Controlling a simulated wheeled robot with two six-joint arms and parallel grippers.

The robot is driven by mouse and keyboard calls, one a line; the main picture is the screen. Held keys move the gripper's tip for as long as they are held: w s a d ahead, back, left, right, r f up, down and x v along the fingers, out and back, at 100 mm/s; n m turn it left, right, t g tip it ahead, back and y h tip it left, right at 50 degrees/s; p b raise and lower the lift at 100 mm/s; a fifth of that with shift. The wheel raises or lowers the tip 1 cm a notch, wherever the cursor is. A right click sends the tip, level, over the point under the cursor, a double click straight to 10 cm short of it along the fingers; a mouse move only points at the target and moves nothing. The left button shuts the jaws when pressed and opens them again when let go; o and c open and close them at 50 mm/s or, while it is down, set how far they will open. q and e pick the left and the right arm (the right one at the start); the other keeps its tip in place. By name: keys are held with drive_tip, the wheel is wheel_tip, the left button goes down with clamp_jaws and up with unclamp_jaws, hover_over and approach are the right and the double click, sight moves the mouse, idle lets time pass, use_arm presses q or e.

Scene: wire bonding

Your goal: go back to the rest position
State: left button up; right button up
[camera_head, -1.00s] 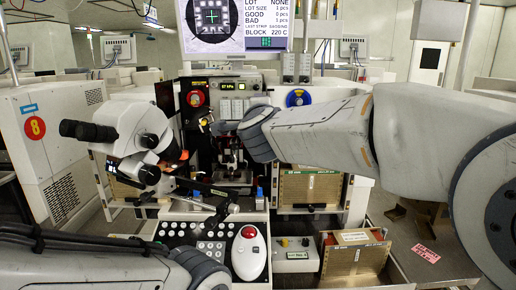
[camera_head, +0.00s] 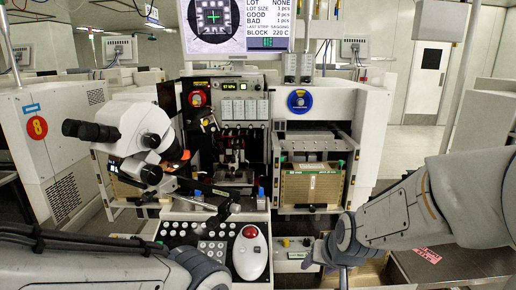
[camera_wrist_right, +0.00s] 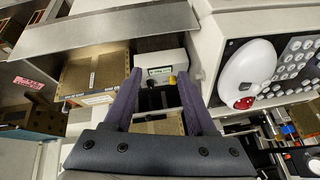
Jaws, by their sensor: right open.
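My right gripper (camera_head: 312,256) is low in front of the machine, beside the small grey box with a display (camera_head: 293,252). In the right wrist view its two purple-grey fingers (camera_wrist_right: 160,78) stand apart with nothing between them. The small box (camera_wrist_right: 162,68) shows beyond the fingertips there. My left arm (camera_head: 90,262) lies along the bottom left, and its gripper does not show.
The wire bonder carries a microscope (camera_head: 130,130) at left and a monitor (camera_head: 235,25) above. A brown magazine (camera_head: 312,187) sits in the right bay. A white trackball mouse (camera_head: 249,258) and button panel (camera_head: 205,235) are in front. Another brown magazine (camera_wrist_right: 95,75) shows in the wrist view.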

drive_tip(key=s+d+f+n+g+h, duration=0.15)
drive_tip(key=s+d+f+g, duration=0.35)
drive_tip(key=s, duration=0.5)
drive_tip(key=s+a+r+n+g+y+p, duration=0.1)
drive_tip(key=s+a+r+n+p, duration=0.7)
drive_tip(key=s+a+r, duration=0.5)
drive_tip(key=shift+s+a+r, duration=0.15)
drive_tip(key=shift+a+r, duration=0.15)
drive_tip(key=shift+a, duration=0.25)
drive_tip(key=shift+y, duration=0.25)
